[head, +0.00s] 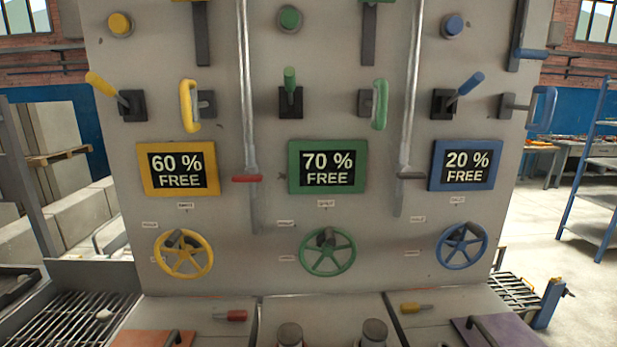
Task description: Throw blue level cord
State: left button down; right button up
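A blue-tipped lever (470,83) sticks up and to the right from a black base on the right part of the grey panel. A blue loop handle (541,108) is to its right. A blue button (453,27) is above, and a blue-framed screen reading "20 % FREE" (466,165) is below. A blue handwheel (461,246) is lower down. A blue horizontal grip (531,54) sits on a dark bar at the upper right. I cannot make out a cord marked as blue. Neither of my grippers shows.
Yellow (107,84) and green (290,80) levers are to the left. A ledge (330,308) with knobs juts out below. A blue shelf rack (593,165) stands right.

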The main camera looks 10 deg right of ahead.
aim_at(540, 55)
jog(key=z, duration=1.5)
jog(key=u, duration=0.4)
jog(key=i+l+u, duration=0.25)
jog(key=l, duration=0.25)
jog(key=i+l+u, duration=0.2)
jog(key=l, duration=0.3)
jog(key=l+u, duration=0.25)
jog(key=l, duration=0.25)
jog(key=l+u, duration=0.25)
jog(key=l, duration=0.3)
jog(key=i+l, duration=0.1)
jog(key=l, duration=1.4)
jog(key=i+l+u, duration=0.1)
jog(key=l, duration=1.4)
